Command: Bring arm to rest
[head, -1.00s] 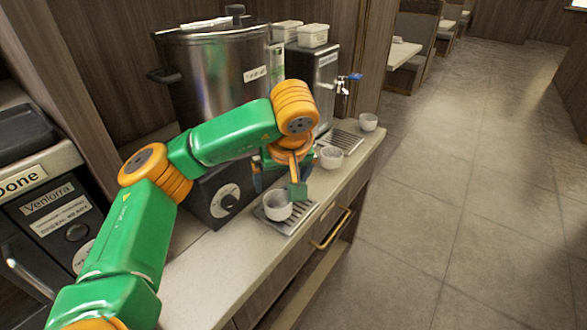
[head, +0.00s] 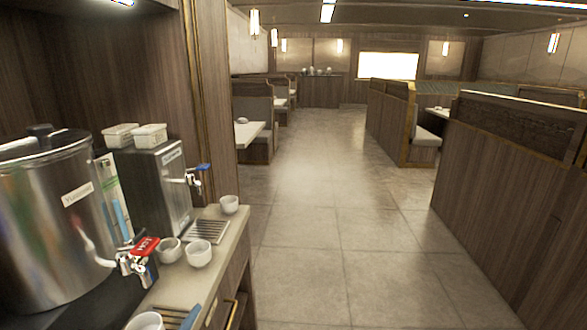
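Only a small blue piece (head: 190,318), which looks like a fingertip of my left gripper, shows at the bottom edge of the head view, beside a white cup (head: 145,321). The rest of that gripper and arm is out of frame, so whether it is open or shut does not show. My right gripper is not in view.
The counter holds a steel urn (head: 50,215) with a red-handled tap (head: 143,246), a dispenser (head: 155,190) with a blue-handled tap (head: 200,170), and more white cups (head: 199,253). A drip grille (head: 206,231) lies below the blue tap. Open floor (head: 335,240) is to the right, with booths beyond.

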